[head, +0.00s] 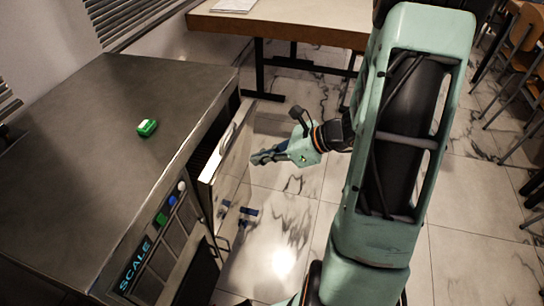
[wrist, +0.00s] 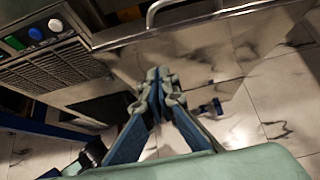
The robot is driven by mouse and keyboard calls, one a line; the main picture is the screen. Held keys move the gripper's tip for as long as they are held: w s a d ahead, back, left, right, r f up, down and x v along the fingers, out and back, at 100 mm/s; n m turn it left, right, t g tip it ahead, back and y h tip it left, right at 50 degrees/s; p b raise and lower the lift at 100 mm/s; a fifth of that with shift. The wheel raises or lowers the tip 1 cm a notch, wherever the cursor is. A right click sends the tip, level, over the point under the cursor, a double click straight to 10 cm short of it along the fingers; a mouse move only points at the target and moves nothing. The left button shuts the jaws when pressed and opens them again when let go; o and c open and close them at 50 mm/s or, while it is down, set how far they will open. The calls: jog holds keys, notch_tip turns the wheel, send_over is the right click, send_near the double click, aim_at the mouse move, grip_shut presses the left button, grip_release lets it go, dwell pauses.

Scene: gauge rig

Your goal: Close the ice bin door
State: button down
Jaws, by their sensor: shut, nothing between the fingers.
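The ice bin door (head: 236,150) is a shiny steel panel on the front of the dark metal ice machine (head: 130,110). It stands tilted outward, with a dark gap behind its top edge. Its bright top edge and bar handle show in the wrist view, where the door (wrist: 200,60) mirrors the floor. My gripper (head: 254,158) is shut and empty, on the outer side of the door, with fingertips close to its face. In the wrist view my gripper (wrist: 160,76) points toward the door below the handle (wrist: 165,8). I cannot tell whether it touches.
A control panel (head: 150,240) with the word SCALE and coloured buttons is beside the door. A small green box (head: 147,128) lies on the machine top. A table (head: 290,22) stands behind, with chairs (head: 525,35) at right.

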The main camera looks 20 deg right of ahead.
aim_at(217, 152)
jog(key=w+a, duration=0.1)
jog(key=a, duration=0.1)
jog(key=w+a+f, duration=0.1)
jog(key=w+a, duration=0.1)
jog(key=shift+a+f+b, duration=0.1)
jog(key=shift+a+b, duration=0.05)
jog(key=shift+b, duration=0.25)
jog(key=shift+w+a, duration=0.3)
jog(key=shift+a, duration=0.05)
jog(key=w+a, duration=0.2)
jog(key=a, duration=0.1)
jog(key=w+a+r, duration=0.1)
jog(key=a, duration=0.1)
jog(key=shift+w+a, duration=0.1)
jog(key=shift+w, duration=0.25)
jog(key=shift+r, duration=0.15)
jog(key=shift+w+a, duration=0.1)
